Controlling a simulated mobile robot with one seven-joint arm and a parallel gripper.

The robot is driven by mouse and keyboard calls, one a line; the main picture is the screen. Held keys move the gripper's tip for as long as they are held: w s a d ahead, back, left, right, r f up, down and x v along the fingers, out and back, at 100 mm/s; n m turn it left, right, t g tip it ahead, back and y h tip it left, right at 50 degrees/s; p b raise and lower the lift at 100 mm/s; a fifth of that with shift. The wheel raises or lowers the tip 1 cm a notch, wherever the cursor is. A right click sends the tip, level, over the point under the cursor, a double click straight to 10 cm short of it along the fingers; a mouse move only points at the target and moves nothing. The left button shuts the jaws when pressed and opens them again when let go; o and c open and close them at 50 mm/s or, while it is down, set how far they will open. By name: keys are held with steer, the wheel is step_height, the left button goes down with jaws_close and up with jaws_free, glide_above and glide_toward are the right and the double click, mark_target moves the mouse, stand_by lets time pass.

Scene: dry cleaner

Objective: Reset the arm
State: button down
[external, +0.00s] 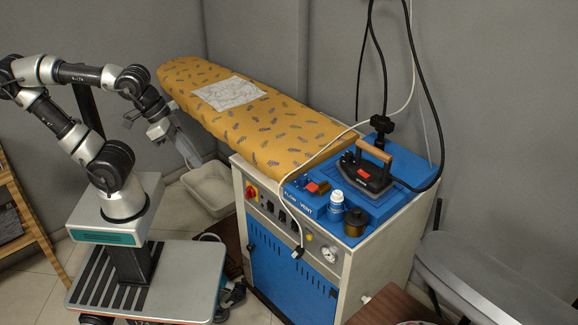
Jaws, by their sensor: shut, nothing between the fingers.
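My arm rises from its base at the left of the external view and bends over toward the ironing board. My gripper (138,121) hangs at the end of the arm, just left of the board's narrow end. It looks empty and its fingers are shut, though they are small in the picture. The ironing board (225,122) has a yellow cover with a dark leaf-like pattern. A white patterned cloth (229,93) lies flat on it. My gripper is apart from the cloth.
A blue-topped steam station (300,255) stands right of the board, carrying an iron (366,175), a white-and-blue bottle (336,204) and a brown container (356,222). Cables hang above it. A pale bin (208,187) is below the board. A wooden rack (22,215) stands at far left.

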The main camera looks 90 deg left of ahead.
step_height(320, 180, up, 14)
steer(key=p, duration=1.2)
steer(key=shift+w, duration=0.15)
steer(key=shift+f, duration=0.1)
step_height(320, 180, down, 25)
steer(key=b, duration=2.4)
steer(key=shift+b, duration=0.4)
step_height(320, 180, down, 3)
steer(key=b, duration=0.3)
steer(key=shift+f, duration=0.15)
steer(key=c, duration=2.5)
jaws_free()
